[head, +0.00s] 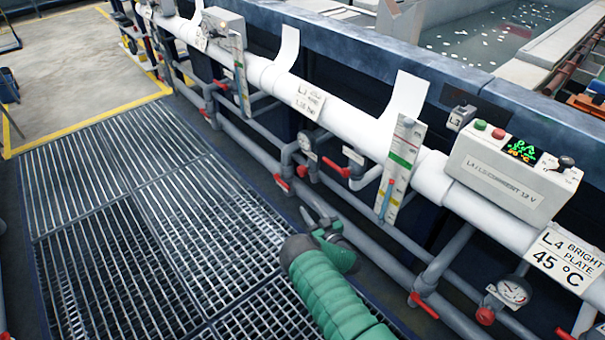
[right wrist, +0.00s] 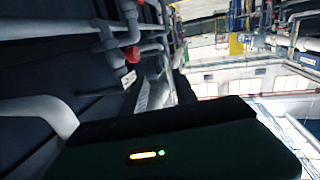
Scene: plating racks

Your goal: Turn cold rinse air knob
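My right arm, in a green sleeve, comes in from the bottom of the head view. I cannot tell which is the cold rinse air knob. In the right wrist view a red knob (right wrist: 133,54) sits on a pipe. My left gripper is not in view.
A white pipe (head: 340,126) runs along the blue tank wall. A control box (head: 512,175) and an "L4 bright plate 45 °C" sign (head: 566,257) are at right. More red handles (head: 423,305) are low at right. Open grating (head: 150,230) covers the left floor.

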